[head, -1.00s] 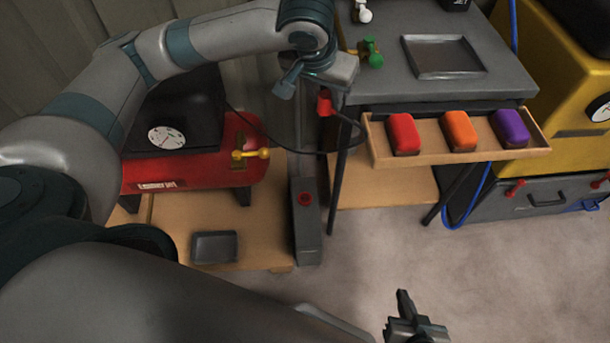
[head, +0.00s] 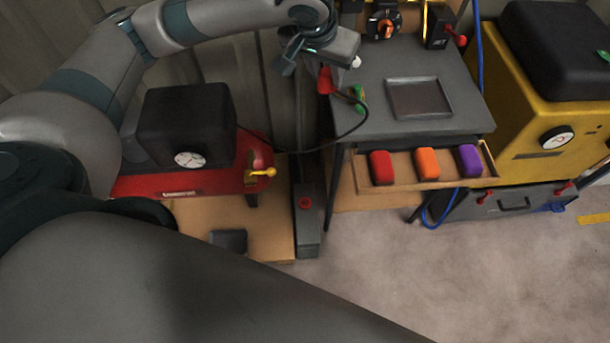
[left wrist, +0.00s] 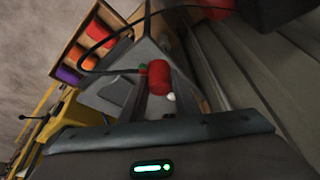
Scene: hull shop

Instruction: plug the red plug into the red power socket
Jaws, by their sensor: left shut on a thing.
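The red plug (head: 325,80) is in my left gripper (head: 324,72), beside the left edge of the grey workbench. A black cable runs from it in a loop. In the left wrist view the red plug (left wrist: 158,81) is in front of the gripper body, with the cable curving off to the upper left. A round red fitting (head: 305,203) on the low grey post box (head: 308,235) looks like the red power socket. It is well below the plug and apart from it. My right gripper is out of view.
The workbench (head: 400,122) has a tray recess and an open drawer (head: 400,187) with red, orange and purple blocks. A green valve (head: 357,98) is close to the plug. A red tank (head: 215,178) stands at left, a yellow machine (head: 545,110) at right. Floor in front is clear.

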